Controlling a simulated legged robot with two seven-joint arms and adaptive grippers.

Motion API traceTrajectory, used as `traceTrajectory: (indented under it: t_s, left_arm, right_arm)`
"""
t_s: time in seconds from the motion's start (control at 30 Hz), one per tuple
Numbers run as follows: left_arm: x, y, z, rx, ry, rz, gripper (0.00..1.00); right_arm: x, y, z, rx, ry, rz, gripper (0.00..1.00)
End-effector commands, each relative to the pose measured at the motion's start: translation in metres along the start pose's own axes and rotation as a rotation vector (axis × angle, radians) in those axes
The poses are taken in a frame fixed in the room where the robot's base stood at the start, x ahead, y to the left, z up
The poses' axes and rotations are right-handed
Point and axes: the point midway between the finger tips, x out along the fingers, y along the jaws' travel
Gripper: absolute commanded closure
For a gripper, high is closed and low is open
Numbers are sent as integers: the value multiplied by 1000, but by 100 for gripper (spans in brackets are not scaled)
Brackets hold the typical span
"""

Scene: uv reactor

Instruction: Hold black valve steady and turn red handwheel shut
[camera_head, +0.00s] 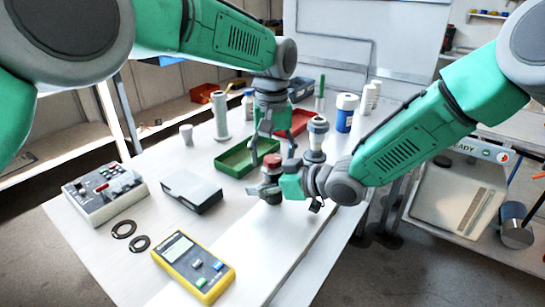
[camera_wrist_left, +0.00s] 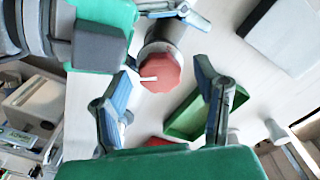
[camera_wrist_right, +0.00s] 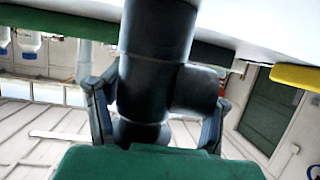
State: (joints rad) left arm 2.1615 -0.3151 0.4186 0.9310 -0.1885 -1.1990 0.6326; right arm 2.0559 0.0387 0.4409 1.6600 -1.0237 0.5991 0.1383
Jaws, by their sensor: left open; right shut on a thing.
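The black valve (camera_wrist_right: 155,60) stands on the table, and in the right wrist view its dark body fills the middle. My right gripper (camera_head: 284,189) is shut on the valve body from the right side, with a finger (camera_wrist_right: 101,105) on either side of it. The red handwheel (camera_head: 271,160) is on top of the valve; in the left wrist view it is a red octagonal knob (camera_wrist_left: 161,73) with a white mark. My left gripper (camera_head: 268,140) is open and points down just above the handwheel. Contact between its fingers and the wheel cannot be made out.
A green tray (camera_head: 236,161) and a red tray (camera_head: 296,128) lie behind the valve. A pale bottle (camera_head: 317,140) stands close at the right. A yellow meter (camera_head: 194,264), a grey box (camera_head: 191,191) and a control box (camera_head: 104,192) lie to the left and front.

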Motion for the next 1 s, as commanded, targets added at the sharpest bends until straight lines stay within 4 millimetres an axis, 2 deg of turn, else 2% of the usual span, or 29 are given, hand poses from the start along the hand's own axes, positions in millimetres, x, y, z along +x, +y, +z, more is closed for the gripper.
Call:
traceTrajectory:
  t_s: [0.3, 0.5, 0.87, 0.93, 1.0]
  left_arm:
    - [-48, 0, -2, -1, 6, -1, 44]
    - [-69, 0, -2, -2, 4, -1, 44]
    - [-75, 0, -2, -1, 3, -2, 44]
    - [-75, 0, -2, -3, 2, -1, 56]
    - [-73, -3, -3, -16, -6, 12, 56]
  right_arm:
    - [0, -1, 2, 2, -4, -2, 83]
    - [0, -1, 2, 2, -4, -2, 83]
    - [0, -1, 2, 2, -4, -2, 83]
    - [0, -1, 2, 2, -4, -2, 83]
    - [0, -1, 2, 2, -4, -2, 83]
